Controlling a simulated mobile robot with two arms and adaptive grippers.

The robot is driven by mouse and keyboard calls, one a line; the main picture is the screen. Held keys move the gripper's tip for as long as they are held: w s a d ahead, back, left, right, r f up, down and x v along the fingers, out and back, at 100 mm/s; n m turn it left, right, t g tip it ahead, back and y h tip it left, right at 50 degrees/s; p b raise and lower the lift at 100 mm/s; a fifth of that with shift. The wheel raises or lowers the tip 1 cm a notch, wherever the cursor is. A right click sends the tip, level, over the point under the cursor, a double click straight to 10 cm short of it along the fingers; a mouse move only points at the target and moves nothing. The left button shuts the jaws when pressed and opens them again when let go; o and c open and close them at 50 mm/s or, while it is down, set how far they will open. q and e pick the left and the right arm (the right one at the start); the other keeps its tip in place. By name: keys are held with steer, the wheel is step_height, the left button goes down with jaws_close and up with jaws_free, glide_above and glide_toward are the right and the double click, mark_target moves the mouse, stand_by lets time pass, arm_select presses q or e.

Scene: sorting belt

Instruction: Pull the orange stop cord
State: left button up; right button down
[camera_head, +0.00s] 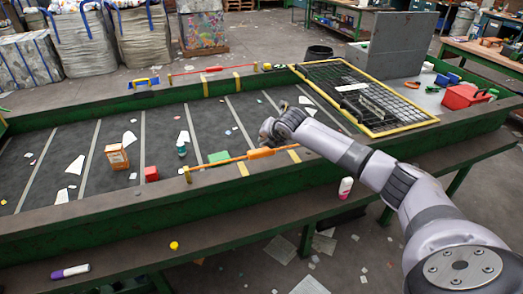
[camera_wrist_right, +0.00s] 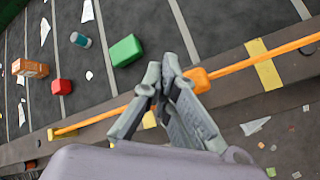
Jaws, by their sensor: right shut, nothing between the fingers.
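The orange stop cord (camera_head: 225,160) runs along the near side of the belt from a yellow post (camera_head: 187,175), with a thicker orange grip piece (camera_head: 260,153) on it. In the right wrist view the cord (camera_wrist_right: 275,54) crosses diagonally, and its grip piece (camera_wrist_right: 197,80) shows just right of the fingertips. My right gripper (camera_wrist_right: 160,80) is shut and empty, overlapping the cord beside the grip piece; I cannot tell whether it touches. In the head view my right gripper (camera_head: 266,132) is partly hidden by its own wrist. My left gripper is not in view.
A red cord (camera_head: 190,73) spans the belt's far side. On the dark belt (camera_head: 60,150) lie an orange box (camera_head: 117,156), a red block (camera_head: 151,173), a green block (camera_head: 219,157), a small teal can (camera_head: 181,148) and paper scraps. A yellow-framed grate (camera_head: 345,85) is at the right.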

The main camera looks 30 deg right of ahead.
mark_target(264, 149)
steer(key=shift+f, duration=0.15)
stand_by(0.4)
steer(key=shift+f, duration=0.25)
steer(key=shift+s+a+f+b, duration=0.1)
steer(key=shift+f+b, duration=0.3)
steer(key=shift+f, duration=1.4)
stand_by(1.3)
steer(key=shift+r, duration=0.1)
steer(key=shift+r+p, duration=2.05)
steer(key=shift+p, duration=0.15)
